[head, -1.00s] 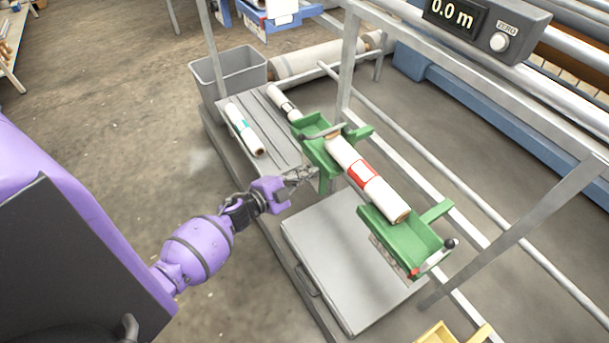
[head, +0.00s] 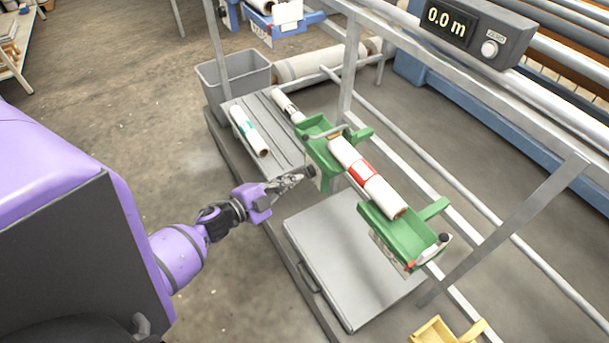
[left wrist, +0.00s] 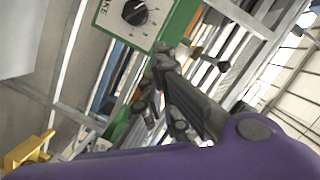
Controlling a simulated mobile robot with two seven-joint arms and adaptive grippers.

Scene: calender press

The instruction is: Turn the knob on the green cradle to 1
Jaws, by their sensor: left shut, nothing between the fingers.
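The green cradle (head: 398,232) has two end brackets and holds a white roll (head: 391,199) with a red band. In the left wrist view a round black knob (left wrist: 135,12) sits on a pale dial plate on the cradle's green end (left wrist: 181,22). Small marks ring the knob, but its pointer and the numbers are too small to read. My left gripper (head: 303,178) is beside the outer face of the far bracket (head: 322,150). In the left wrist view my left gripper (left wrist: 150,76) is shut and empty, below the knob and apart from it. My right gripper is not in view.
A grey platform (head: 345,255) lies below the cradle. Other rolls (head: 249,132) lie on a slatted shelf beside a grey bin (head: 236,78). A yellow cradle (head: 438,331) is at the bottom edge. Metal posts and rails stand close behind. A counter (head: 446,20) reads 0.0 m.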

